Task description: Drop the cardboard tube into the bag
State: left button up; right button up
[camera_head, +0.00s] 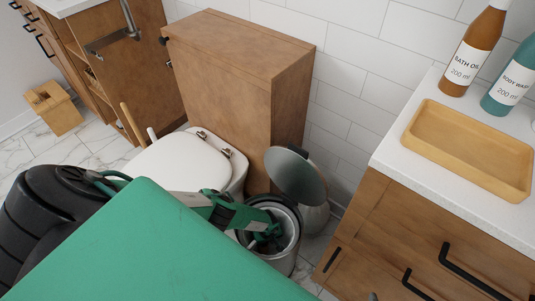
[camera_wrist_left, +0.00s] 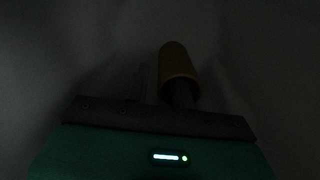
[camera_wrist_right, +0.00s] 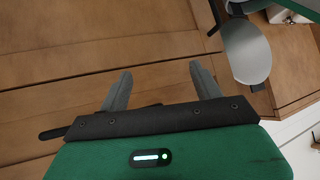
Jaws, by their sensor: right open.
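The open pedal bin (camera_head: 287,258) stands beside the toilet with its round lid raised. A pale lining, seemingly the bag (camera_head: 291,222), shows inside its rim. My left gripper (camera_head: 266,238) reaches down into the bin mouth. In the dark left wrist view, the orange-brown cardboard tube (camera_wrist_left: 177,65) is at my left fingers (camera_wrist_left: 163,82). One finger seems to go into the tube's near end and the other lies beside it, so the gripper appears shut on the tube wall. Grey bag folds surround it. My right gripper (camera_wrist_right: 160,72) is open and empty before wooden drawer fronts.
The raised bin lid (camera_head: 297,176) stands close behind my left arm. The white toilet (camera_head: 188,163) is left of the bin, with a wooden cabinet behind. At right, a vanity (camera_head: 385,230) carries a wooden tray (camera_head: 470,148) and two bottles.

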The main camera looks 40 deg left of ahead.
jog(key=s+d+r+g+h+p, duration=0.2)
jog(key=s+d+g+h+p, duration=0.1)
jog(key=s+d+g, duration=0.3)
pick_arm(q)
notch_tip(320, 180, up, 11)
jog(key=p, duration=0.5)
jog(key=shift+f, duration=0.2)
jog(key=shift+r, duration=0.4)
pick_arm(e)
jog(key=s+x, duration=0.1)
jog(key=x, duration=1)
jog(key=shift+d+f+m, duration=0.35)
jog(key=shift+d+m, duration=0.05)
jog(key=shift+d, duration=0.45)
pick_arm(q)
jog(key=shift+p, duration=0.3)
